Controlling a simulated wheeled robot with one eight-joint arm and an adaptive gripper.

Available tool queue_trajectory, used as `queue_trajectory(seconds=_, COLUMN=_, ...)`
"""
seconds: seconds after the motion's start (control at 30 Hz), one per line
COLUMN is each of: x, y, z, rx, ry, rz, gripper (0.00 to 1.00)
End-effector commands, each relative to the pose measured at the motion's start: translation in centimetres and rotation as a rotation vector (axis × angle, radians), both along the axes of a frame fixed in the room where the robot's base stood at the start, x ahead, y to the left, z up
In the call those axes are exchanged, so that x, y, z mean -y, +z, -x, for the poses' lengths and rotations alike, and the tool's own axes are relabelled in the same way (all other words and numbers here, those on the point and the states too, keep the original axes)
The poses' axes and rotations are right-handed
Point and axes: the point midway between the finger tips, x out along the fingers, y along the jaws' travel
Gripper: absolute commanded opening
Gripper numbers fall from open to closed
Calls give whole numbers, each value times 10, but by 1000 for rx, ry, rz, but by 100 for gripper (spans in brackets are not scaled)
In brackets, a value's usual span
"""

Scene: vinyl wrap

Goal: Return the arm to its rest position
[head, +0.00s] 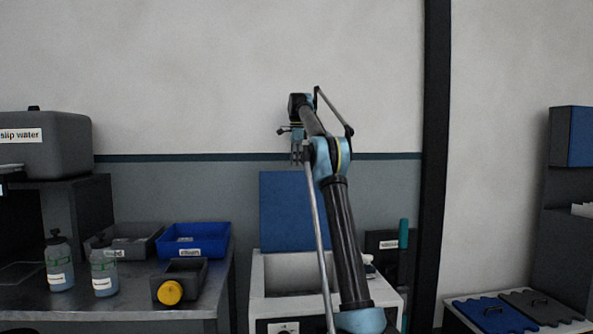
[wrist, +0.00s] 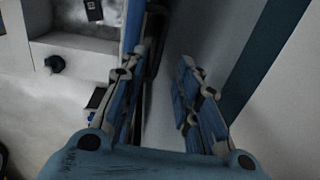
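My arm rises in the middle of the head view, bent at a blue elbow with its end raised in front of the wall. My gripper (head: 297,152) hangs pointing down from the arm's end, above the blue raised lid (head: 282,212) of a white bin (head: 257,289). In the wrist view my gripper (wrist: 162,80) shows two blue-padded fingers spread apart. Nothing shows between them except the wall and floor area behind. Part of the bin is hidden behind my arm.
A metal bench (head: 130,302) on the left holds two spray bottles (head: 104,270), a blue tray (head: 193,241), a grey tray (head: 124,242) and a dark box with a yellow round part (head: 170,292). A black post (head: 433,150) stands right of my arm. Blue and grey lids (head: 495,315) lie at lower right.

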Motion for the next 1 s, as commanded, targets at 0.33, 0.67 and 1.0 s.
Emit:
queue_trajectory(seconds=0.33, x=0, y=2, z=1, rx=0, ry=0, rz=0, gripper=30)
queue_trajectory(seconds=0.67, x=8, y=14, z=35, rx=9, ry=107, rz=8, gripper=30)
queue_trajectory(seconds=1.0, x=25, y=18, z=108, rx=28, ry=321, rz=26, gripper=30)
